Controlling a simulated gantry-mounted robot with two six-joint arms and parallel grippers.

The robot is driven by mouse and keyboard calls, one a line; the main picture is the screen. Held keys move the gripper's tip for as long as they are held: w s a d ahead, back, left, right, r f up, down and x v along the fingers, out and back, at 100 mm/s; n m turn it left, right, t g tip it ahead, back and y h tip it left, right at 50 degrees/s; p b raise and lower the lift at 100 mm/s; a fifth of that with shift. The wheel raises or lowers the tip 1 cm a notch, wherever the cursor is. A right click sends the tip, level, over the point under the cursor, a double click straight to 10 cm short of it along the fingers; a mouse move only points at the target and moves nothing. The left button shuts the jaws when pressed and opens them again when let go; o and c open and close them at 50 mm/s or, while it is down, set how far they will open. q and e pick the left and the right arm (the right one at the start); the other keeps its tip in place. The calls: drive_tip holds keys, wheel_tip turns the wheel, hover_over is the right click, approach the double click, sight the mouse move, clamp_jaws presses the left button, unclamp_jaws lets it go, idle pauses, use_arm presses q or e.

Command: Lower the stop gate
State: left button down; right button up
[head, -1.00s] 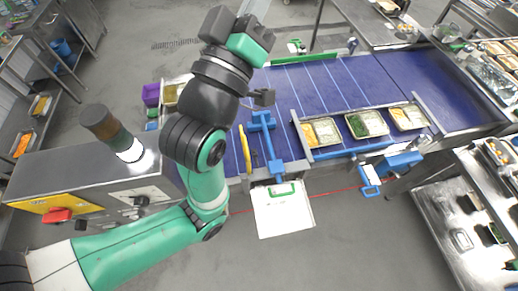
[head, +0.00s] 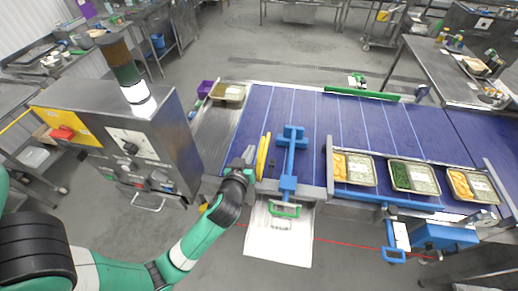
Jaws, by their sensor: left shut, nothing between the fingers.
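A blue T-shaped lever (head: 290,160) lies over the near side of the blue conveyor (head: 350,125), its lower end by a green handle (head: 284,210). A second blue lever with a loop handle (head: 393,254) hangs at the conveyor's near edge, beside a blue housing (head: 446,236). I cannot tell for certain which part is the stop gate. My left gripper (head: 246,158) is shut and empty at the conveyor's near left corner, just left of a yellow bar (head: 262,156); its fingertips are small and partly unclear. My right gripper is out of view.
Three filled trays stand in a row on the conveyor, including a middle one with greens (head: 414,177). A control cabinet (head: 125,140) with a red button stands left. A white plate (head: 279,240) hangs in front. The conveyor's middle is clear.

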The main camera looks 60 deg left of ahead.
use_arm(q)
drive_tip(key=x, duration=0.8)
hover_over(257, 163)
drive_tip(key=r+x, duration=0.1)
drive_tip(key=x, duration=0.2)
wheel_tip(257, 163, down, 4)
drive_tip(key=shift+f, duration=0.1)
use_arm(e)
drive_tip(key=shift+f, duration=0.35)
use_arm(q)
wheel_tip(257, 163, down, 7)
drive_tip(key=b, duration=0.8)
drive_tip(key=shift+s+f, duration=0.1)
drive_tip(key=shift+f, duration=0.05)
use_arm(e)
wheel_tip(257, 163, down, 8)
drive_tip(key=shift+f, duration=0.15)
